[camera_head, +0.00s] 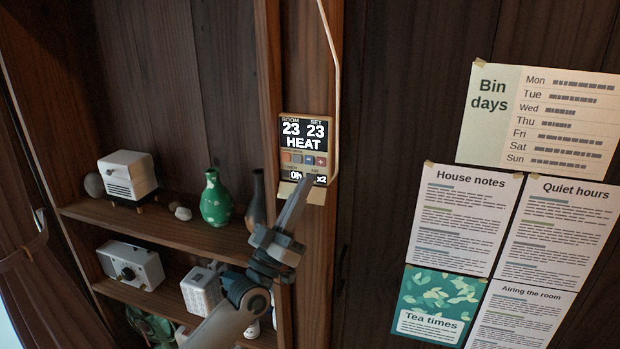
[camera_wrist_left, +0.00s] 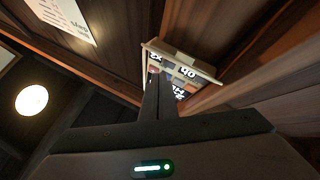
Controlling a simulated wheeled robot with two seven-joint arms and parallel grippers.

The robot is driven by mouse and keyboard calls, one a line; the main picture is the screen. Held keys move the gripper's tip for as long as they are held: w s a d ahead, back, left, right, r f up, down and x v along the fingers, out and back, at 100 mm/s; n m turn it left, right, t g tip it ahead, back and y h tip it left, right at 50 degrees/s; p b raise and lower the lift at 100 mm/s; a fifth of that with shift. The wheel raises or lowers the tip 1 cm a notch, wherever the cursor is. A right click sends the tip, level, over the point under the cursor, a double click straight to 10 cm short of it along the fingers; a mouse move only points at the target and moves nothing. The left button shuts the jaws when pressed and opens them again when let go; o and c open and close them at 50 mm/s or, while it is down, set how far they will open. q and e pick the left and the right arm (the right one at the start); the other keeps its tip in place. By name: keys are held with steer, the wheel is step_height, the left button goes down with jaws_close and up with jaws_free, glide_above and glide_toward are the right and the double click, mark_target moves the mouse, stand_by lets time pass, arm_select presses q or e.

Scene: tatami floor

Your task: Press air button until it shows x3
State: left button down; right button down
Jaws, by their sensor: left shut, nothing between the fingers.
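The wall control panel (camera_head: 304,148) is mounted on a wooden post. Its screen reads ROOM 23, SET 23 and HEAT. A row of small coloured buttons (camera_head: 303,159) sits below, and the bottom line shows "x2" at the right. My left gripper (camera_head: 302,186) is shut and empty, its fingertips just in front of the panel's lower part, covering some of the bottom line. I cannot tell whether it touches. In the left wrist view the panel (camera_wrist_left: 183,70) is upside down, partly hidden behind the shut fingers (camera_wrist_left: 155,80). My right gripper is out of view.
Shelves (camera_head: 170,228) at the left hold a white radio (camera_head: 129,176), a green vase (camera_head: 216,199) and a dark vase (camera_head: 257,200). Paper notices (camera_head: 459,218) are pinned on the right wall. A pale cable (camera_head: 334,70) runs up from the panel.

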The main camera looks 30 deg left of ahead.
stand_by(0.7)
arm_select(q)
steer(key=shift+w+a, duration=0.1)
steer(key=shift+w, duration=0.3)
steer(key=shift+w+a, duration=0.1)
steer(key=shift+w, duration=0.25)
stand_by(0.7)
steer(key=shift+s, duration=0.2)
steer(key=shift+s+d, duration=0.2)
steer(key=shift+s, duration=0.4)
steer(key=shift+y+p, duration=0.3)
steer(key=s, duration=0.2)
steer(key=s+d+p, duration=0.1)
steer(key=s, duration=0.1)
steer(key=shift+s+p, duration=0.3)
steer(key=shift+s, duration=0.1)
